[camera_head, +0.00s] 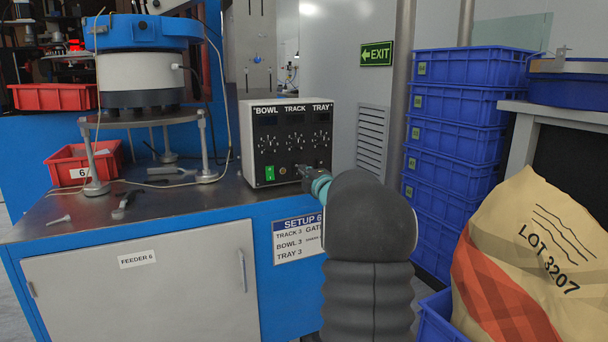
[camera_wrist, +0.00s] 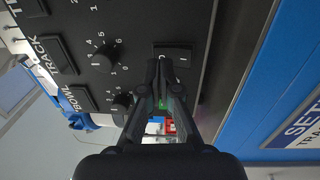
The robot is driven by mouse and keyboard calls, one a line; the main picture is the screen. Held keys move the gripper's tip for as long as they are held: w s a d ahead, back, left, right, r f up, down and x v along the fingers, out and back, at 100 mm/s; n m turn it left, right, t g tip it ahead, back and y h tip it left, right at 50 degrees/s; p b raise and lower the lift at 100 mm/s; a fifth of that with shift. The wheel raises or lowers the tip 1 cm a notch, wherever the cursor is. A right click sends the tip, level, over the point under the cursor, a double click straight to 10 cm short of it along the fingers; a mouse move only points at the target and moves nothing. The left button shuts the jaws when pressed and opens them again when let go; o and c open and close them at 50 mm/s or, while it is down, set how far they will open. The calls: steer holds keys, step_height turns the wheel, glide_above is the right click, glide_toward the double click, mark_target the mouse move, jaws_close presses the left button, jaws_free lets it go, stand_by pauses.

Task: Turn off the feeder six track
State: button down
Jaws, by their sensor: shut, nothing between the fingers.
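The feeder control box (camera_head: 284,160) stands on the bench with BOWL, TRACK and TRAY columns, each with a knob. The green lit rocker switch (camera_head: 270,173) is under BOWL. In the wrist view the panel is turned sideways: the TRACK knob (camera_wrist: 103,58) is in line with a dark, unlit TRACK rocker switch (camera_wrist: 175,50). My gripper (camera_head: 304,171) is shut and empty at the lower panel. Its fingertips (camera_wrist: 166,62) overlap the TRACK switch's near edge in the wrist view; I cannot tell whether they touch. It hides the TRACK switch in the head view.
The bowl feeder (camera_head: 140,70) and a red bin (camera_head: 84,164) stand left of the box. A SETUP 6 card (camera_head: 298,240) is on the bench front. Stacked blue crates (camera_head: 455,150) and a LOT 3207 sack (camera_head: 530,270) crowd the right.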

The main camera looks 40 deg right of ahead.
steer(key=r+v, duration=0.2)
steer(key=v, duration=0.9)
steer(key=shift+s+r, duration=0.15)
